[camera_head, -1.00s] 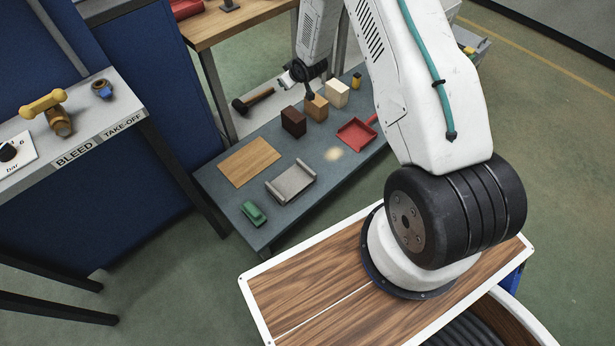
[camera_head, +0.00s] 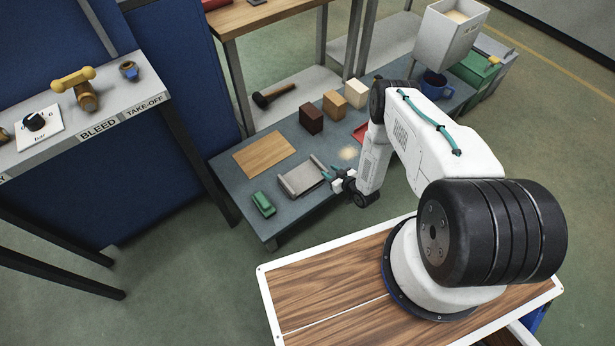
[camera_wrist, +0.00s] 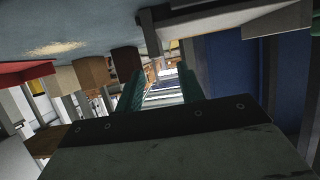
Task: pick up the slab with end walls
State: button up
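The slab with end walls (camera_head: 301,181) is a light grey piece with a raised wall at each end. It lies on the low grey-blue table (camera_head: 232,186), near the table's front edge. My gripper (camera_head: 322,168) is low at the slab's right end, its teal fingers pointing toward it. In the wrist view the two teal fingers (camera_wrist: 160,88) stand apart with nothing held between them. A grey walled piece, seemingly the slab (camera_wrist: 205,17), hangs from the inverted tabletop at the top of that view. I cannot tell whether a finger touches it.
A green block (camera_head: 263,205) lies left of the slab, and a wooden board (camera_head: 264,156) lies behind it. Dark brown (camera_head: 311,119), tan (camera_head: 334,104) and cream (camera_head: 356,93) blocks stand farther back. A red dustpan (camera_head: 361,133) is partly hidden by my arm.

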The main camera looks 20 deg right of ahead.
aim_at(321, 164)
jog(key=shift+w+f, duration=0.35)
jog(key=shift+w, duration=0.5)
jog(key=x, duration=0.5)
jog(key=shift+r, duration=0.1)
grip_shut()
